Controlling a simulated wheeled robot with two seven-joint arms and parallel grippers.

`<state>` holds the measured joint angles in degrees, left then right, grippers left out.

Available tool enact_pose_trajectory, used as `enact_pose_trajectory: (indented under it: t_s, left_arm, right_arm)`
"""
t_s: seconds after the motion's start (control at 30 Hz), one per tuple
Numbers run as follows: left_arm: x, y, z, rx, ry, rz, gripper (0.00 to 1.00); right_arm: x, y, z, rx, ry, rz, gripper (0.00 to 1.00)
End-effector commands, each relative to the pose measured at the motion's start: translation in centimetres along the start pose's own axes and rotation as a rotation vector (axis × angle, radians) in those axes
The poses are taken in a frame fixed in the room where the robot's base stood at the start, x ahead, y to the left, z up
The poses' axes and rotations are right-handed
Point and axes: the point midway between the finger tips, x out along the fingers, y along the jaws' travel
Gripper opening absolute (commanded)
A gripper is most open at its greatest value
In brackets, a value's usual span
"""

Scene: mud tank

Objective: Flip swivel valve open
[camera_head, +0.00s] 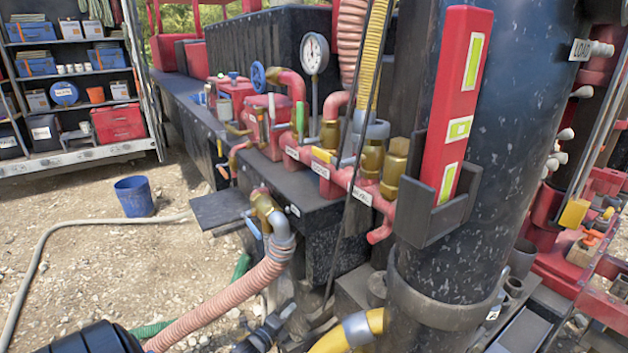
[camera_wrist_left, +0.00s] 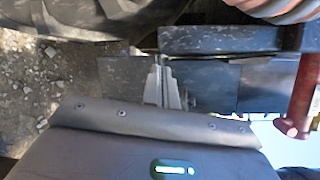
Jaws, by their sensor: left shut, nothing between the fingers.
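A red manifold pipe (camera_head: 340,178) carries several brass valves with coloured handles and small white labels. The labels are too small to read surely, so I cannot tell which is the swivel valve. Handles include a green one (camera_head: 300,118) and a yellow one (camera_head: 321,155). Lower down, a brass valve (camera_head: 262,203) with a blue handle (camera_head: 253,228) joins a ribbed pink hose. My left gripper (camera_head: 285,312) is low, below the manifold and right of the pink hose, apart from the valves. Its fingers (camera_wrist_left: 165,84) are shut and empty in the left wrist view. My right gripper is out of view.
A thick black column (camera_head: 510,150) with a red level (camera_head: 458,95) in a holder stands right of the manifold. The pink hose (camera_head: 225,300) and a yellow hose (camera_head: 350,332) run near my gripper. A blue bucket (camera_head: 134,196) stands on open gravel at left.

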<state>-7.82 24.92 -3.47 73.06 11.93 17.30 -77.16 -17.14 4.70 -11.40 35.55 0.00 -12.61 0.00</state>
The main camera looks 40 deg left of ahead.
Motion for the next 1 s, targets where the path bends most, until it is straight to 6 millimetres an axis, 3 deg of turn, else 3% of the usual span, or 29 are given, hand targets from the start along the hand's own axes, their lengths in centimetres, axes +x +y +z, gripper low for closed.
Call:
enact_pose_trajectory:
  t_s: [0.03, 0.1, 0.2, 0.3, 0.4, 0.57, 1.0]
  left_arm:
    - [1.7, -5.2, 2.0, 0.150, -0.019, -0.142, 0.00]
    - [2.8, -12.3, 4.3, 0.369, -0.074, -0.324, 0.00]
    - [2.6, -21.1, 6.5, 0.634, -0.180, -0.544, 0.00]
    - [1.4, -27.5, 7.6, 0.830, -0.294, -0.703, 0.00]
    - [0.1, -31.5, 8.1, 0.956, -0.386, -0.804, 0.00]
    - [-0.9, -34.0, 8.4, 1.038, -0.454, -0.866, 0.00]
    - [-0.5, -34.8, 8.5, 1.040, -0.457, -0.865, 0.00]
  right_arm:
    - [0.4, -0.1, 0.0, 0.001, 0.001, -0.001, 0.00]
    - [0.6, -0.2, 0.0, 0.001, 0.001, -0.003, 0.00]
    - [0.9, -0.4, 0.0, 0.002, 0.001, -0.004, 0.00]
    - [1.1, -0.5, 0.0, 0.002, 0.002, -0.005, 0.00]
    - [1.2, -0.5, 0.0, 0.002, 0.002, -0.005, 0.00]
    - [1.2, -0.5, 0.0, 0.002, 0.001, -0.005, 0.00]
    - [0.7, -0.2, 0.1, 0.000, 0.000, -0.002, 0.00]
